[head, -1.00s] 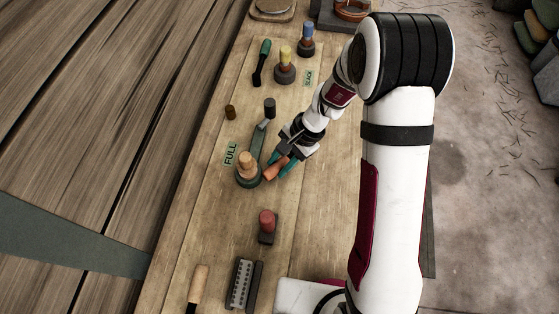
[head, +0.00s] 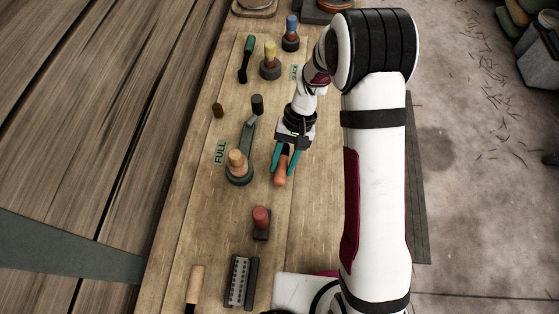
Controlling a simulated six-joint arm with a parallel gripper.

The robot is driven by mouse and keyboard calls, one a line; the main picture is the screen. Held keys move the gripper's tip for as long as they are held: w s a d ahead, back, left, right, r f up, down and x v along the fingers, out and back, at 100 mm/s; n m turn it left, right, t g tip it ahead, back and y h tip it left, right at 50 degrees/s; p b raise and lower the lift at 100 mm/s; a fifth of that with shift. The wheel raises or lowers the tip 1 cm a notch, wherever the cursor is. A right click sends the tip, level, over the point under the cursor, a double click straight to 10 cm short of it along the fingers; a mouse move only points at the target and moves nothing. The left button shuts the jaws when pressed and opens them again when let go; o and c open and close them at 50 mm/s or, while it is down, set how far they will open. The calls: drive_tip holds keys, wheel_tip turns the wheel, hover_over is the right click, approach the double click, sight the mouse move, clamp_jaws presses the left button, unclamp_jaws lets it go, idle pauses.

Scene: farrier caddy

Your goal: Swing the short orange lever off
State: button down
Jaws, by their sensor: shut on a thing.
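The short orange lever (head: 281,174) shows as an orange-brown piece on the right half of the wooden board. My gripper (head: 284,163) points down the picture, with its teal fingers on both sides of the lever, shut on it. The lever's far end is hidden under the gripper, so I cannot see where or whether it is pivoted. To its left, apart from it, stands a tan knob (head: 236,158) on a round dark base, with a grey arm (head: 247,134) running up to a black knob (head: 257,104).
A red knob (head: 261,216) stands below the gripper. Bare board lies between the gripper and the red knob.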

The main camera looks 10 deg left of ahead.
drive_tip(key=shift+d+n, duration=0.2)
drive_tip(key=shift+n, duration=0.1)
idle(0.4)
drive_tip(key=c, duration=0.5)
unclamp_jaws()
drive_tip(key=shift+r, duration=0.1)
drive_tip(key=v, duration=1.5)
drive_tip(key=shift+w+a+r, duration=0.15)
drive_tip(key=shift+w+r, duration=0.1)
